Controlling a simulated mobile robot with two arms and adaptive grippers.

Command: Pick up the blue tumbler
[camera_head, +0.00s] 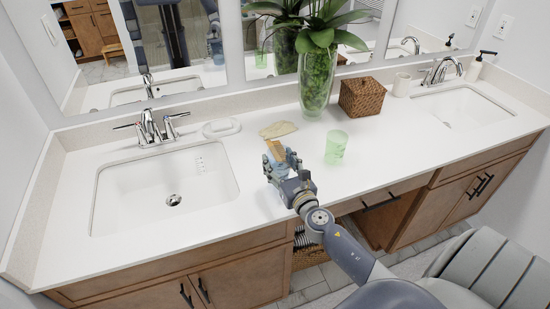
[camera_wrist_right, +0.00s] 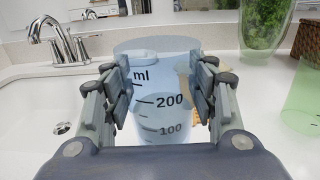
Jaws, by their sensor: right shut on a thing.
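The blue tumbler (camera_wrist_right: 157,72) is a clear pale blue cup with black "ml", 200 and 100 marks. In the wrist view it stands upright between the two fingers of my right gripper (camera_head: 283,163), which is shut on it from both sides. In the head view the gripper hides most of the tumbler, close to the counter between the left sink and a green tumbler (camera_head: 336,147). I cannot tell whether its base touches the counter. My left gripper is not in view.
A tan cloth (camera_head: 278,129) and a brown wooden item (camera_head: 275,149) lie behind the gripper. A tall glass vase (camera_head: 318,85) with a plant and a wicker box (camera_head: 361,97) stand at the back. The left sink (camera_head: 165,185) is open to the left. Counter right of the green tumbler is clear.

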